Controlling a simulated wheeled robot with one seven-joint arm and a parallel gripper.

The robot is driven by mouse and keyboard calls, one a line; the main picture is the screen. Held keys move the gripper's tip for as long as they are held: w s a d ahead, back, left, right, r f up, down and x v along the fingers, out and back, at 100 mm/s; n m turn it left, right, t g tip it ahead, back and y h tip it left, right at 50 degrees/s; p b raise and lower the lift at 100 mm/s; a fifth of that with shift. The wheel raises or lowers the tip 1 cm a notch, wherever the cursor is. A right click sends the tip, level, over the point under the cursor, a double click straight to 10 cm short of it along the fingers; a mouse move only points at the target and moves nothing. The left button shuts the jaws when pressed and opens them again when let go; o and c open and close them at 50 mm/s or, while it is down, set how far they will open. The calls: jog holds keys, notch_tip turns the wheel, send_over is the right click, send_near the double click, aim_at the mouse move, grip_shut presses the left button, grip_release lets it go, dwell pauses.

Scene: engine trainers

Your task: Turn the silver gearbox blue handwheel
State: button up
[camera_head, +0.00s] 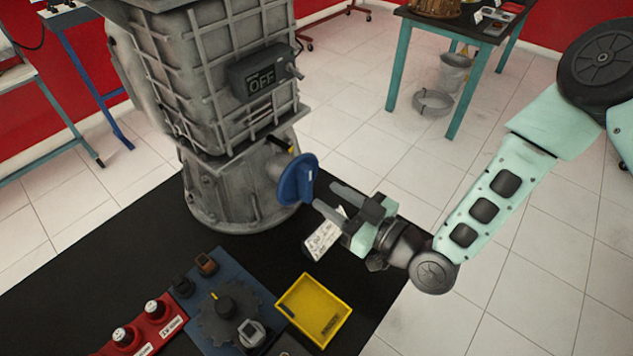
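The silver gearbox (225,190) is a tall grey ribbed housing standing on the black table top. Its blue handwheel (295,178) sits on a short grey stub on the right side, seen nearly edge-on. My gripper (326,196) is just right of the handwheel, with its fingers pointing left towards it. The two fingers are apart and I see nothing between them. The fingertips are close to the wheel's right face; I cannot tell whether they touch it. A black box marked OFF (262,80) is mounted higher on the housing.
A white card with writing (322,240) shows just below my gripper. On the black table (215,258) are a yellow tray (338,299), a blue board (262,285) with dark parts, and a red holder (172,318). A teal-legged table (400,60) stands behind right.

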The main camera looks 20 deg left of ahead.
aim_at(311, 185)
jog(key=shift+p+x, duration=0.35)
jog(key=shift+x, duration=1.95)
grip_shut()
